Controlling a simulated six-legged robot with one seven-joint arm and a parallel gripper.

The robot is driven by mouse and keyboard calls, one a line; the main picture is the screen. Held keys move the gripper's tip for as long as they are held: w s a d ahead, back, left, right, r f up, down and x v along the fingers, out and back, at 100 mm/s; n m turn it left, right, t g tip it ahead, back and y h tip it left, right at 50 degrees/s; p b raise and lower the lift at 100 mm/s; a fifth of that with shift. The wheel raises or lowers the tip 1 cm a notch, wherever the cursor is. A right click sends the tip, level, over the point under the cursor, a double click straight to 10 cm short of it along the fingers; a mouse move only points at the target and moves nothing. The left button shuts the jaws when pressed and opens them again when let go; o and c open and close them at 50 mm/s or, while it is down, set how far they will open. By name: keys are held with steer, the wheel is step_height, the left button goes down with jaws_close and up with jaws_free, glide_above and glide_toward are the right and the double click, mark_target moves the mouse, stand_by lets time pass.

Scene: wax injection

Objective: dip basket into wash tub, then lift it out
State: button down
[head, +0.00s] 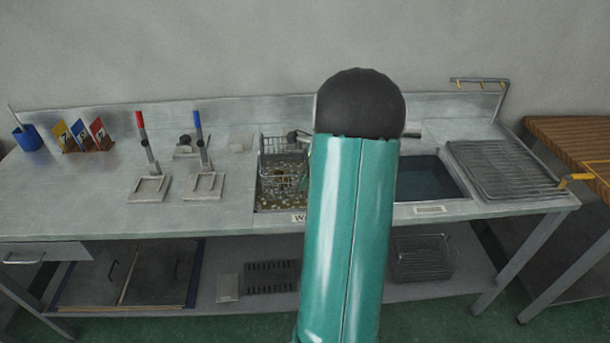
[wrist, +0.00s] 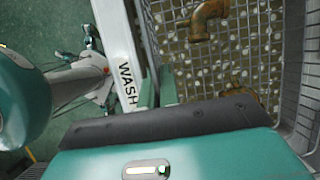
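The wire basket (head: 284,160) is upright in or just above the wash tub (head: 268,207), which is at the middle of the bench, left of my arm. The wrist view looks down into the basket (wrist: 292,105), with brass-coloured fittings (wrist: 204,20) inside and pale, foam-dotted liquid showing through its mesh. The tub's white rim (wrist: 122,65) carries the WASH label. My gripper (wrist: 157,88) shows green fingers close together beside the basket's near left corner. My arm hides the gripper in the head view, and its grasp on the basket is unclear.
A dark-water tub (head: 428,180) and a wire rack (head: 500,167) are right of my arm. Red- and blue-handled stands (head: 148,185) are left of the wash tub. Another wire basket (head: 422,258) sits on the lower shelf. A wooden table (head: 575,135) stands at the right.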

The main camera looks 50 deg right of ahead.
mark_target(305, 198)
steer(key=shift+f, duration=3.75)
steer(key=shift+r, duration=0.15)
stand_by(2.8)
